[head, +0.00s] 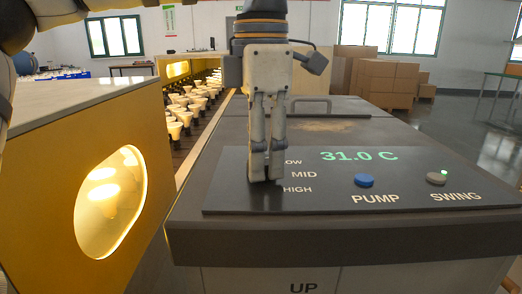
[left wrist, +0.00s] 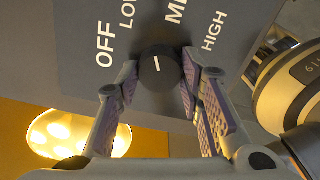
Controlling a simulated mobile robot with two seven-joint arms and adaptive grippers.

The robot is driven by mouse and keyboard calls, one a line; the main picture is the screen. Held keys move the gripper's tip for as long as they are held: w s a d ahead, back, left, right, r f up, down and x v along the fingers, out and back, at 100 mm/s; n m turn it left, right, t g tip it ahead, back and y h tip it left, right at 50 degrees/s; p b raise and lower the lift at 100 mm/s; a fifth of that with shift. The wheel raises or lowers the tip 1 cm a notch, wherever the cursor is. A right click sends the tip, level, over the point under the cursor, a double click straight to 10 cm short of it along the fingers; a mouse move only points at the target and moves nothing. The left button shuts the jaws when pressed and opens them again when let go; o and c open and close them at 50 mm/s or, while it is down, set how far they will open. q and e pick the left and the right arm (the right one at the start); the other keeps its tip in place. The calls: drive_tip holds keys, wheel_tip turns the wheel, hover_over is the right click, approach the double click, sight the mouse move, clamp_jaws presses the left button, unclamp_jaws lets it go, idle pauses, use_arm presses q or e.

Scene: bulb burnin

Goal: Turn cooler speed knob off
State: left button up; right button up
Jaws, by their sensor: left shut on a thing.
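The cooler speed knob (left wrist: 160,70) is a dark round dial with a white pointer line, on the dark control panel (head: 232,197). In the left wrist view its pointer aims roughly between LOW and MID, away from the OFF label (left wrist: 105,45). My left gripper (head: 266,180) reaches down onto the panel, its fingers on either side of the knob and shut on it. In the head view the gripper hides the knob, the OFF label and part of LOW; MID (head: 304,174) and HIGH (head: 297,189) show to its right. My right gripper is not in view.
A blue PUMP button (head: 364,180) and a grey SWING knob (head: 437,178) with a green light sit right on the panel. A green display (head: 359,156) reads 31.0 C. A yellow housing (head: 50,190) and rows of bulbs (head: 190,105) stand left.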

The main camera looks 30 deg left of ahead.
use_arm(q)
drive_tip(key=n, duration=1.2)
drive_tip(key=shift+n, duration=0.3)
idle(0.4)
drive_tip(key=o, duration=1.2)
drive_tip(key=shift+c, duration=0.2)
wheel_tip(320, 180, up, 12)
